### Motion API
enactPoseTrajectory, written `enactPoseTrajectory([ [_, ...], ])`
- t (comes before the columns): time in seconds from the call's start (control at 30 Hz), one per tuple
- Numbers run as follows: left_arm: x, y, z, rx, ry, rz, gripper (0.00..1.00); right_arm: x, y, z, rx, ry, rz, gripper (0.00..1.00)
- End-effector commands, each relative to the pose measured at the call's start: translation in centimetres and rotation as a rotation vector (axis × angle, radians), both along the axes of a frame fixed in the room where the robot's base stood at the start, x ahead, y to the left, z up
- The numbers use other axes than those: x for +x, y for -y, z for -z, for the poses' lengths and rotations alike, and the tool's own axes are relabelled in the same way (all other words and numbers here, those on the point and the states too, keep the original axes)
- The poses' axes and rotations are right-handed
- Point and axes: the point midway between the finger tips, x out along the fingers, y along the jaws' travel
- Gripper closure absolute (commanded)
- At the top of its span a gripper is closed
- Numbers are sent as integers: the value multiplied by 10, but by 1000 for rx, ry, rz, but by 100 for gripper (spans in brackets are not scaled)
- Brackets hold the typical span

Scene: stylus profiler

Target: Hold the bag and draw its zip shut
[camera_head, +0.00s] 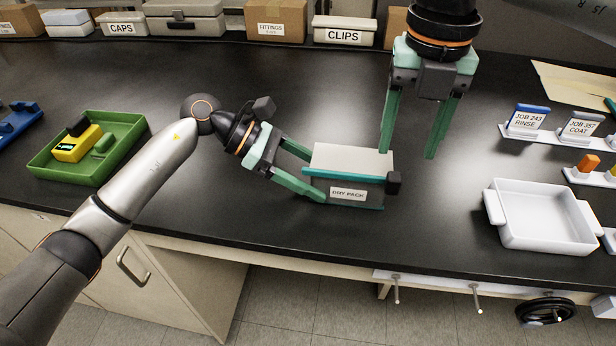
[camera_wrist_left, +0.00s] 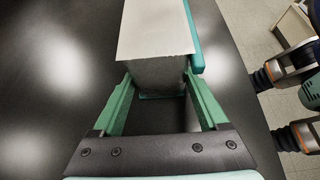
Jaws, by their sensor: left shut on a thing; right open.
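The bag (camera_head: 300,187) is a grey box-like pouch with teal edging and a "DRY PACK" label on its front, standing on the dark bench. A black block (camera_head: 393,183), seemingly the zip's pull, sits at its right end. My left gripper (camera_head: 312,179) is shut on the bag's left end; in the left wrist view its green fingers (camera_wrist_left: 155,95) flank the bag (camera_wrist_left: 158,45). My right gripper (camera_head: 408,152) is open and empty, pointing down just behind and to the right of the bag, apart from the black block.
A green tray (camera_head: 48,172) with a yellow device (camera_head: 78,144) lies at left. A white tray (camera_head: 546,245) stands at right, near labelled job racks (camera_head: 545,139). Boxes, including a CLIPS box (camera_head: 344,31), line the back. The bench's front edge is close before the bag.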

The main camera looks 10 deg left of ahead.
Motion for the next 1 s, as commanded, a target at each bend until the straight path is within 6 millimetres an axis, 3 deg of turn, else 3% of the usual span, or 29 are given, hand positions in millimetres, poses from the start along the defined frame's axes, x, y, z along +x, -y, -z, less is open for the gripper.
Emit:
enactPoseTrajectory([
  [0.13, 0, -1, 5, 10, -7, -1, 100, 0, 0, -2, 0, 1, 0, 39],
  [0.27, 0, -1, 5, 10, -7, -1, 100, 0, -1, -16, 1, 4, 1, 39],
  [0.7, -1, -1, 5, 9, -6, 0, 100, -1, 0, -103, 1, 2, 1, 39],
  [1.0, -1, -1, 5, 8, -6, 0, 100, -1, 0, -120, 0, 1, -1, 39],
])
